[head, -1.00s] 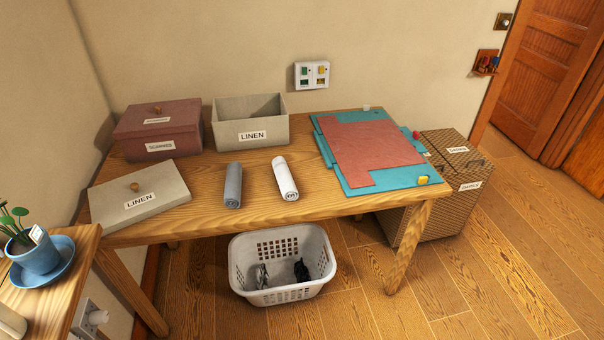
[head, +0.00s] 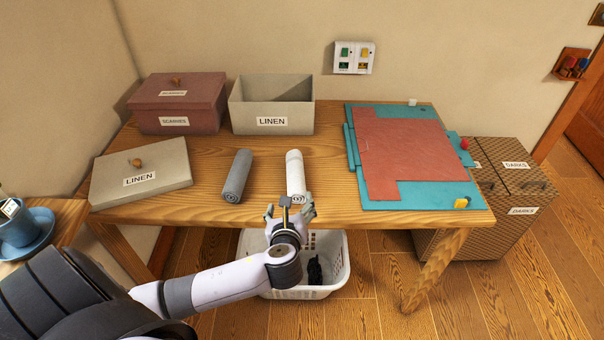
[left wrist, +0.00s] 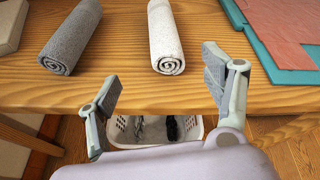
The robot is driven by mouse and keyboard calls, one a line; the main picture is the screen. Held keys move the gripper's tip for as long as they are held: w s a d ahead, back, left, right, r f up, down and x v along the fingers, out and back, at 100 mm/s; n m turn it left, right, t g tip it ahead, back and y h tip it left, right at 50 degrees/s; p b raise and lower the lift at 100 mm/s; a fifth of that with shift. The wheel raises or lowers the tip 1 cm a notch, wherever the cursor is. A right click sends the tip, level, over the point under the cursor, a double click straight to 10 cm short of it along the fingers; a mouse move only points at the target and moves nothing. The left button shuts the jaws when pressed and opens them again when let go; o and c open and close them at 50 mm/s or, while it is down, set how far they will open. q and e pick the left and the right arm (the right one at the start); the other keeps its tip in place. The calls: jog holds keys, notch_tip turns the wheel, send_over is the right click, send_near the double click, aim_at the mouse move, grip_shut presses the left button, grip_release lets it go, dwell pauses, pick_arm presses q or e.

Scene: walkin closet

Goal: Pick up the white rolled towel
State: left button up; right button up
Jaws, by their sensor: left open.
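The white rolled towel (head: 295,176) lies on the wooden table, its spiral end facing the front edge. It also shows in the left wrist view (left wrist: 164,36), ahead of the fingers. My left gripper (head: 290,210) is open and empty at the table's front edge, just short of the towel's near end. Its two spread fingers show in the left wrist view (left wrist: 168,84), with the towel beyond the gap between them. In the head view the fingertips partly overlap the area just below the towel's near end. My right gripper is not in view.
A grey rolled towel (head: 236,176) lies left of the white one. An open LINEN box (head: 271,121) stands behind, its lid (head: 140,178) at left beside a red SCARVES box (head: 177,105). A teal board (head: 400,204) lies right. A white basket (head: 338,280) stands below.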

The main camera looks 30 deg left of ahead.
aim_at(293, 191)
pick_arm(q)
jog(key=x, duration=0.9)
jog(key=shift+w, duration=0.15)
jog(key=shift+d+x, duration=0.2)
jog(key=shift+x, duration=1.15)
jog(key=shift+d+x, duration=0.15)
jog(key=shift+x, duration=1.2)
jog(key=shift+w+f, duration=0.1)
jog(key=shift+c, duration=0.5)
jog(key=c, duration=1.2)
